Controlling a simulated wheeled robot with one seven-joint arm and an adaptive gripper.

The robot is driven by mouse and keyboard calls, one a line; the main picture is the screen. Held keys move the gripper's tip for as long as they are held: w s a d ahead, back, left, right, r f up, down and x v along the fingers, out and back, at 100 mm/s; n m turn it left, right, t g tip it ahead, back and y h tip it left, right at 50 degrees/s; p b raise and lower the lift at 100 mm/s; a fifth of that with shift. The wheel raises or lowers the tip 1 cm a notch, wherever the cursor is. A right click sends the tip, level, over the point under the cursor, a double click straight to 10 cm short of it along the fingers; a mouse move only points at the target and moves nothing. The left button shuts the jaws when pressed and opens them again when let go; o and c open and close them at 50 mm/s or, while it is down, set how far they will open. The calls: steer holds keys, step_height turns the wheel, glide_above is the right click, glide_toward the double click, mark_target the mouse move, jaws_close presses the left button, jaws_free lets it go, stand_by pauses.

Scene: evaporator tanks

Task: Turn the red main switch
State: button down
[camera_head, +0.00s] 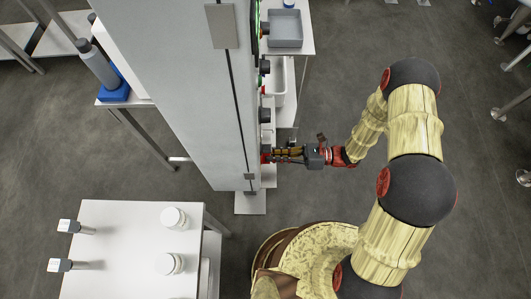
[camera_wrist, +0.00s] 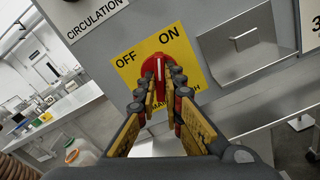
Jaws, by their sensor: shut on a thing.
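The red main switch (camera_wrist: 154,68) sits on a yellow plate (camera_wrist: 183,48) marked OFF and ON on the grey panel, in the wrist view. A white line on the knob points nearly straight up in the picture, between the two words. My gripper (camera_wrist: 158,92) is shut on the switch, one finger on each side of it. The lower part of the knob is partly hidden by the fingers. In the head view my gripper (camera_head: 272,154) reaches left to the cabinet's front near its lower end, and the switch there is mostly hidden.
The tall grey cabinet (camera_head: 180,85) has several other knobs along its front. A metal flap with a handle (camera_wrist: 245,52) is right of the switch. A white table (camera_head: 120,245) with jars stands at lower left. Grey floor is open right of the cabinet.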

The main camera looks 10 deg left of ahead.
stand_by(0.3)
steer(key=shift+m+p, duration=0.55)
steer(key=shift+m, duration=0.55)
steer(key=shift+m+p, duration=0.4)
steer(key=shift+m, duration=0.3)
steer(key=c, duration=1.8)
jaws_free()
steer(key=shift+c, duration=0.2)
steer(key=shift+d, duration=0.1)
